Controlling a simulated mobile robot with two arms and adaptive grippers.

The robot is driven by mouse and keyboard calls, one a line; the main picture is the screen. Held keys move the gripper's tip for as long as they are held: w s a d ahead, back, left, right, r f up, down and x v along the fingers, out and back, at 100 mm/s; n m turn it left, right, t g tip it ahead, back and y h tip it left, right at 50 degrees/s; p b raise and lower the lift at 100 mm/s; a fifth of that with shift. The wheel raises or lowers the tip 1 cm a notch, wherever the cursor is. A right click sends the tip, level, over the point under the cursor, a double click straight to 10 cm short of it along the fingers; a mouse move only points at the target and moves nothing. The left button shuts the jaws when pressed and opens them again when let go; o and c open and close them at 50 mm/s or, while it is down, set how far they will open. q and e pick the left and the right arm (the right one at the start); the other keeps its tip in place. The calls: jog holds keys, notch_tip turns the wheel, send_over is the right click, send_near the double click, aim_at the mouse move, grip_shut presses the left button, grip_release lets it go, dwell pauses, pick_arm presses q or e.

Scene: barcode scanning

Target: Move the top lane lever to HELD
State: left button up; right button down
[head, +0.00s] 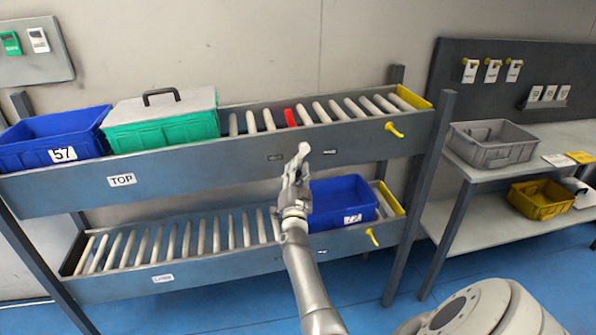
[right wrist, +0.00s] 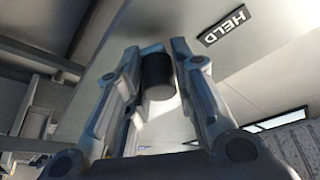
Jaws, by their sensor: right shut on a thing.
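The top lane (head: 190,165) is a grey roller rack with a TOP label (head: 122,180). My right gripper (head: 302,152) is at its front face, between two small dark labels too small to read there. In the right wrist view my right gripper (right wrist: 155,85) has its fingers on both sides of a dark cylindrical lever knob (right wrist: 158,76), shut on it. A HELD label (right wrist: 224,25) is on the panel to the right of the knob. The lever is hidden behind the gripper in the head view. My left gripper is not in view.
The lower lane holds a blue crate (head: 340,200). Yellow handles (head: 395,131) stick out at the right ends. A side bench holds a grey crate (head: 492,155).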

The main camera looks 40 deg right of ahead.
jog(key=r+m+g+h+p, duration=0.1)
jog(key=m, duration=0.1)
jog(key=shift+m, duration=0.3)
jog(key=shift+w+a+r+m+g+p, duration=0.15)
jog(key=shift+m+g+p, duration=0.15)
jog(key=shift+m, duration=0.25)
jog(key=shift+w+a+m+g+p, duration=0.1)
jog(key=shift+m+g+p, duration=0.15)
jog(key=shift+m, duration=0.3)
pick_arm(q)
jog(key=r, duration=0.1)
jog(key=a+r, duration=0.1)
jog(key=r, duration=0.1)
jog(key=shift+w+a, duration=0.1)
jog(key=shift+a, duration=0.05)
pick_arm(e)
jog(key=shift+m+g, duration=0.25)
jog(key=shift+m, duration=0.25)
jog(key=shift+a, duration=0.1)
jog(key=c, duration=1.4)
grip_release()
jog(key=shift+o, duration=0.7)
jog(key=shift+w+f, duration=0.1)
jog(key=shift+f, duration=0.1)
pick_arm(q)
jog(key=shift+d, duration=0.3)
pick_arm(e)
jog(key=shift+y, duration=0.3)
